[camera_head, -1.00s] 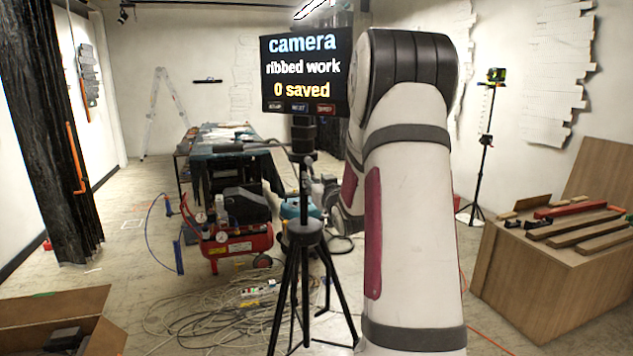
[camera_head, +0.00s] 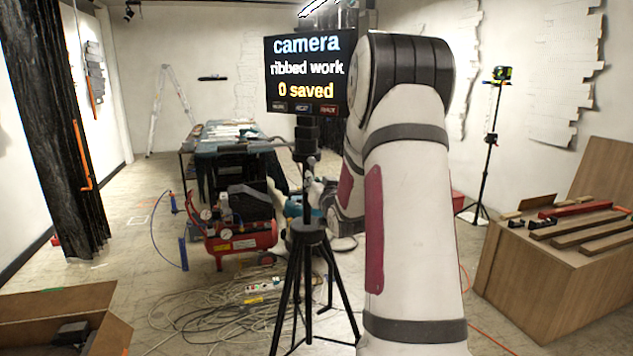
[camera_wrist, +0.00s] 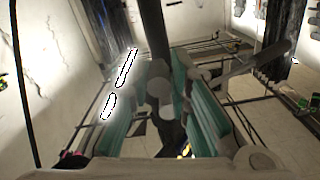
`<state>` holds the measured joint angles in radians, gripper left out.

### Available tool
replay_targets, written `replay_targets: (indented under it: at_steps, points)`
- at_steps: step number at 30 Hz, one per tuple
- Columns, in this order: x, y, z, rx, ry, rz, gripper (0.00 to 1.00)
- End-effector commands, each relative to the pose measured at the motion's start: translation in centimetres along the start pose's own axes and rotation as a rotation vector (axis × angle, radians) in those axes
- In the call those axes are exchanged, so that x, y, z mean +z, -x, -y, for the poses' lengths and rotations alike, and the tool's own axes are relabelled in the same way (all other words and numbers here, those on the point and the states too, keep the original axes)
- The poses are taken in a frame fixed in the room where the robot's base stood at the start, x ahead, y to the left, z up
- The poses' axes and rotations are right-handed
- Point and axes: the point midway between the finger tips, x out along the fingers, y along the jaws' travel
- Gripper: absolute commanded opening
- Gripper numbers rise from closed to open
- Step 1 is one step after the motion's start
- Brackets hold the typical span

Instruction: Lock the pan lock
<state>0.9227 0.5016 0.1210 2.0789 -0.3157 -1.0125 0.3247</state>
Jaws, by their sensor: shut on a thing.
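A black tripod (camera_head: 312,235) stands ahead, with a screen (camera_head: 306,75) on top reading "camera, ribbed work, 0 saved". Its head (camera_head: 306,150) is partly beside my arm, and the pan lock is too small to make out there. In the wrist view my gripper (camera_wrist: 163,112) has its teal-padded fingers on both sides of a grey, round-ended part, seemingly the pan lock (camera_wrist: 158,88), below the dark column (camera_wrist: 152,30). A grey lever (camera_wrist: 258,60) sticks out to the right. The exact contact is hard to see. In the head view my arm hides most of the gripper.
A red compressor (camera_head: 240,240) and loose cables (camera_head: 215,310) lie on the floor behind and left of the tripod. A cardboard box (camera_head: 60,310) is at front left. A wooden crate (camera_head: 545,275) stands right. A cluttered workbench (camera_head: 235,150) is behind.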

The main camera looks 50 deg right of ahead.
Motion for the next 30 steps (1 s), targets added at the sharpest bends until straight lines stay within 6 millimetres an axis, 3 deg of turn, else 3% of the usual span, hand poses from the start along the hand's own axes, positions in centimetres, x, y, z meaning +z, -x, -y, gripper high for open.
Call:
replay_targets:
  at_steps: [3,4,6,19,23,30]
  points:
    - [-0.2,0.0,-0.2,0.004,-0.001,-0.006,0.0]
    - [-0.3,0.0,-0.2,0.004,-0.001,-0.006,0.2]
    - [-0.2,0.0,-0.2,0.004,0.0,-0.006,0.36]
    - [-0.1,0.7,-0.1,0.002,0.002,-0.001,0.36]
    - [-0.1,2.6,-0.1,0.003,0.003,-0.001,0.36]
    - [-0.2,7.6,-0.2,0.004,0.003,-0.003,0.36]
